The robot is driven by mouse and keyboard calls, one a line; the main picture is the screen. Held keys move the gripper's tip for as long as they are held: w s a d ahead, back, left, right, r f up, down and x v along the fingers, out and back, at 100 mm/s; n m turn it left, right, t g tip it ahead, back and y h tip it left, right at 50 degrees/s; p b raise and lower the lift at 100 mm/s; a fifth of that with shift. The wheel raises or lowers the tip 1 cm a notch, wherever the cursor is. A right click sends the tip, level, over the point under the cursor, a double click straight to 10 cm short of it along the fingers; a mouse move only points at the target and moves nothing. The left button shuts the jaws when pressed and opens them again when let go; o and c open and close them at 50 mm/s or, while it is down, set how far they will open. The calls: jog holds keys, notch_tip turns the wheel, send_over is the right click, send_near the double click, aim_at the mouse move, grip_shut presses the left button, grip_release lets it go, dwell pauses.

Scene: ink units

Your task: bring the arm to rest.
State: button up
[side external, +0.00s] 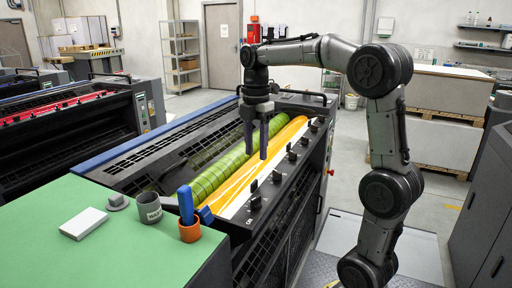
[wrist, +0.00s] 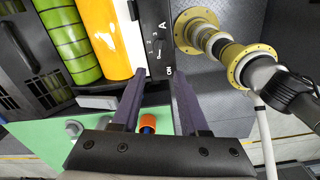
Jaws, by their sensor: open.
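My gripper (side external: 256,140) hangs fingers down above the ink unit of the press, over the yellow roller (side external: 285,137) and near the green roller (side external: 222,174). Its two fingers are apart with nothing between them. In the wrist view my gripper (wrist: 156,95) also shows open and empty, with the yellow roller (wrist: 108,35) and the green roller (wrist: 68,42) beyond it at the upper left. From the side, the fingertips look above the rollers, but the exact gap cannot be told.
A green-topped table (side external: 120,255) at the front left bears a white box (side external: 84,223), a grey mug (side external: 148,208) and an orange cup (side external: 189,231) with a blue-handled tool (side external: 186,204). A row of black knobs (side external: 278,177) lines the press edge. Pallet stacks (side external: 440,140) stand behind my arm.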

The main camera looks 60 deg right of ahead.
jog(key=s+a+r+t, duration=0.3)
jog(key=s+a, duration=0.5)
jog(key=a, duration=0.3)
jog(key=s+a+f+m+t, duration=0.2)
jog(key=s+f+m, duration=0.4)
jog(key=m, duration=0.9)
notch_tip(320, 180, down, 3)
jog(key=shift+s+a+f+t, duration=0.2)
jog(key=shift+s+a+t, duration=0.1)
jog(key=shift+a, duration=0.6)
